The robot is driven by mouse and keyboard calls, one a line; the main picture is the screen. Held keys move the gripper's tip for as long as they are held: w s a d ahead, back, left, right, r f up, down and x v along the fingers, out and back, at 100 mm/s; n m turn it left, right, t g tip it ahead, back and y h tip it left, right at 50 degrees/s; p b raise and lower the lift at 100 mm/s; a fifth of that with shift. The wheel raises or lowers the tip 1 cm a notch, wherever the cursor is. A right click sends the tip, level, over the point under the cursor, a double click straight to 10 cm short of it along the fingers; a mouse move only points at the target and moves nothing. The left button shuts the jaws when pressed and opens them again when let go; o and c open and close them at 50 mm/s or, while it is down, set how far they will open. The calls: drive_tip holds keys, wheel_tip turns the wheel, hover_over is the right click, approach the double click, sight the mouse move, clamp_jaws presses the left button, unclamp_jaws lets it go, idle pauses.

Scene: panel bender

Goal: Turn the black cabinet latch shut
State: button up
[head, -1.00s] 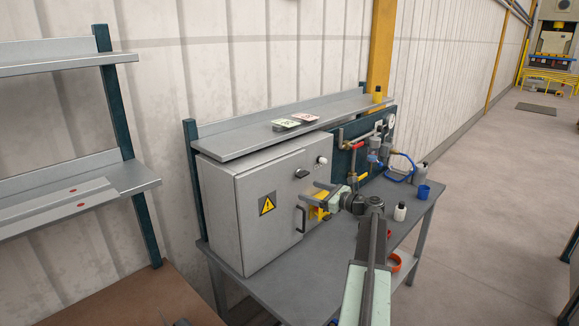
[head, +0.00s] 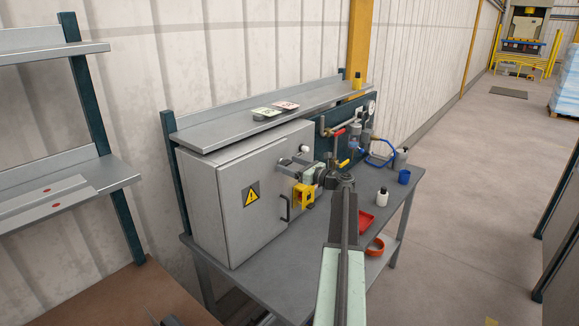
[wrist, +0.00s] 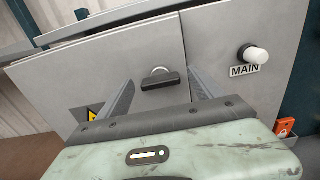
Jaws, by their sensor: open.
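The black latch (wrist: 161,80) is a short bar on a round silver base, near the free edge of the grey cabinet door (wrist: 90,72). In the wrist view the bar lies roughly level, slightly tilted. My gripper (wrist: 159,76) is open, with one finger on each side of the latch; I cannot tell whether either finger touches it. In the head view my gripper (head: 281,168) is in front of the cabinet's upper right part and hides the latch. The cabinet door (head: 232,205) looks closed and carries a yellow warning sign (head: 251,194).
A white knob marked MAIN (wrist: 257,58) is right of the latch. A shelf (head: 230,128) overhangs the cabinet.

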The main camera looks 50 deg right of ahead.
drive_tip(key=c, duration=1.4)
drive_tip(key=shift+s+a, duration=0.1)
drive_tip(key=shift+n, duration=0.3)
drive_tip(key=n, duration=0.3)
drive_tip(key=shift+n, duration=0.3)
drive_tip(key=n, duration=0.4)
drive_tip(key=shift+n, duration=0.3)
drive_tip(key=shift+a+f+n, duration=0.1)
drive_tip(key=shift+n, duration=2.15)
drive_tip(key=shift+a+f+n, duration=0.1)
drive_tip(key=shift+n, duration=2.15)
